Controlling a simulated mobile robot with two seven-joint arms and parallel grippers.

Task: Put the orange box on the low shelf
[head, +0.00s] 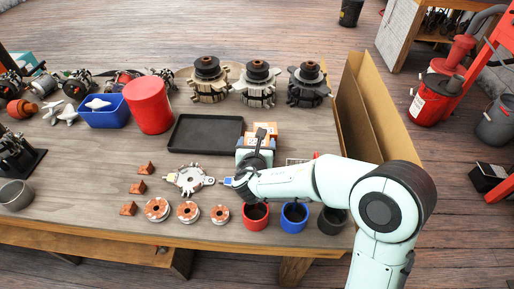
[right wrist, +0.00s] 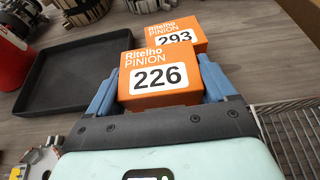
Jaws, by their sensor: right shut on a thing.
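An orange box labelled "Ritelho PINION 226" (right wrist: 158,75) sits between the blue fingers of my right gripper (right wrist: 160,88) in the right wrist view. The gripper is shut on it. A second orange box, labelled 293 (right wrist: 178,36), stands just behind it. In the head view the boxes are small and partly hidden by my right gripper (head: 252,156), right of the black tray. A wooden board (head: 130,257) shows low under the table's front edge; I cannot tell if it is the low shelf. My left gripper is not in view.
The black tray (head: 176,147) lies empty to the left. A red canister (head: 150,105) and a blue bin (head: 104,118) stand beyond it. Several small cups, including a blue one (head: 294,217), line the front edge.

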